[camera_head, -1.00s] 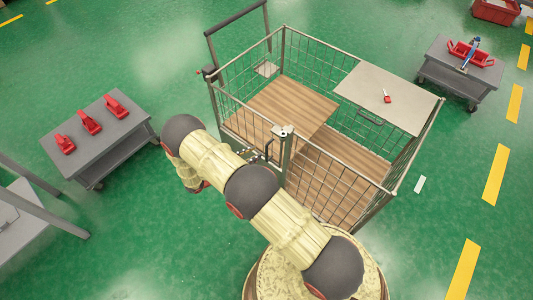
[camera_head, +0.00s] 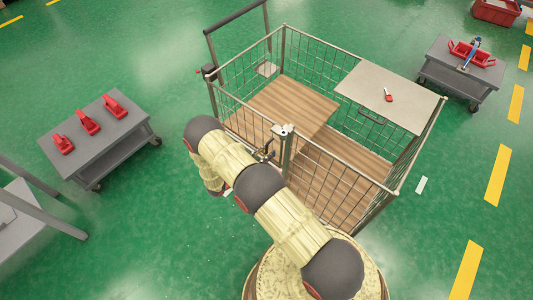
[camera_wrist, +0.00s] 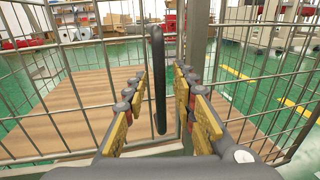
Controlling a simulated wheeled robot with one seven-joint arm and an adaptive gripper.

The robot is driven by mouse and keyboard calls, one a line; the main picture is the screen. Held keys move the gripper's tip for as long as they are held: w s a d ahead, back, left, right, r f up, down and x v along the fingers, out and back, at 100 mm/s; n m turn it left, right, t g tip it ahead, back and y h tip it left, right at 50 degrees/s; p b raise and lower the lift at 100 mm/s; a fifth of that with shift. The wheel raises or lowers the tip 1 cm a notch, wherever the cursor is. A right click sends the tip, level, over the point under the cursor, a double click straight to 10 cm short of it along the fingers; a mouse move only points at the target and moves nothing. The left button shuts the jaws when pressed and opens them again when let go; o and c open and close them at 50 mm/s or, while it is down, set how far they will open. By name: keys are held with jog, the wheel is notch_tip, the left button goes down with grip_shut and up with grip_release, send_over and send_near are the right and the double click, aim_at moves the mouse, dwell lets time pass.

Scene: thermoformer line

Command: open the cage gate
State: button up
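The wire-mesh cage (camera_head: 345,165) stands in front of me with a wooden floor inside. Its near-left mesh side, the gate (camera_head: 240,112), lines up with the corner post (camera_head: 287,150) and looks shut. In the wrist view a dark upright loop handle (camera_wrist: 158,85) stands in front of the mesh, beside a grey post (camera_wrist: 194,50). My gripper (camera_wrist: 159,78) is open, with one finger on each side of the handle and visible gaps to it. In the head view my arm hides most of the gripper near the post.
A grey cart (camera_head: 100,135) with several red clamps stands at the left. Another cart (camera_head: 460,78) with a red and blue item stands at the back right. A beige shelf panel (camera_head: 385,85) in the cage bears a small red object (camera_head: 389,95). Green floor left of the gate is clear.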

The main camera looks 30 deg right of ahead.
jog(key=shift+c, duration=1.4)
jog(key=c, duration=0.4)
grip_shut()
